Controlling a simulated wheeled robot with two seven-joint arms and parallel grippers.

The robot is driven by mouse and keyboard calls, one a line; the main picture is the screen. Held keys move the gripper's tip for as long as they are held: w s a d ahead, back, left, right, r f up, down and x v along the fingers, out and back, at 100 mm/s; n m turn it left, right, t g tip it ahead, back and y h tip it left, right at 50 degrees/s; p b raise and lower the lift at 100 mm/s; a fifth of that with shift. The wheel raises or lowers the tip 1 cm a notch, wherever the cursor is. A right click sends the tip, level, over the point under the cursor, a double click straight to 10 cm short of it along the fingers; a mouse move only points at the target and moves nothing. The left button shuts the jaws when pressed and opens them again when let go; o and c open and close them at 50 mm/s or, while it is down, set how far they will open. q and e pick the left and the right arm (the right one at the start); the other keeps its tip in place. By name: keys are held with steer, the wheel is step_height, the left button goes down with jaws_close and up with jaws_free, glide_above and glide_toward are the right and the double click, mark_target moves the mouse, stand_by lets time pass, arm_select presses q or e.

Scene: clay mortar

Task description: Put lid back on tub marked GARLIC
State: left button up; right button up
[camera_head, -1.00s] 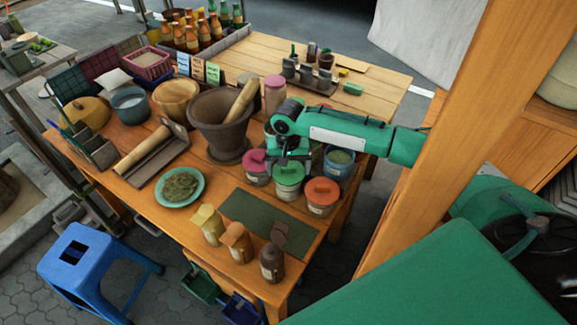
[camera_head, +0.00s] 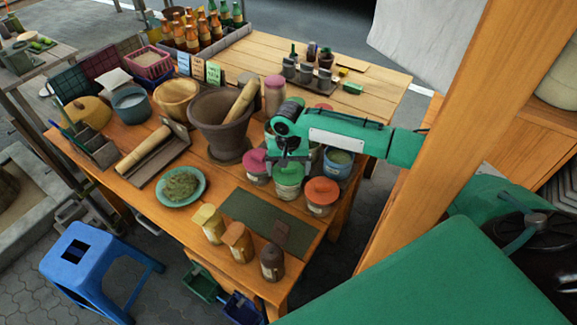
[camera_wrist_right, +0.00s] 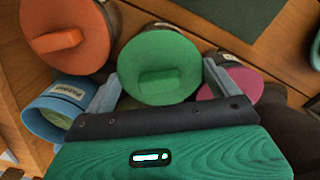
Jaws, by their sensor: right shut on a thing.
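My right gripper (camera_head: 290,160) is over the front row of tubs. In the right wrist view its fingers (camera_wrist_right: 160,90) are shut on the rim of a round green lid (camera_wrist_right: 175,55) with a raised block handle. I cannot tell whether the lid is seated. A blue tub (camera_head: 336,168) behind is open with greenish contents; its label also shows in the right wrist view (camera_wrist_right: 62,112). I cannot read GARLIC on any tub. My left gripper is not in view.
A pink-lidded tub (camera_head: 256,168) and an orange-lidded tub (camera_head: 321,196) flank the pale tub closely. A large mortar (camera_head: 222,125) with pestle stands to the left. A dark green mat (camera_head: 255,212) and several small bottles lie toward the front edge.

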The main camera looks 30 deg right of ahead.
steer(key=shift+p, duration=0.7)
stand_by(0.6)
stand_by(0.4)
steer(key=o, duration=0.7)
steer(key=shift+c, duration=0.2)
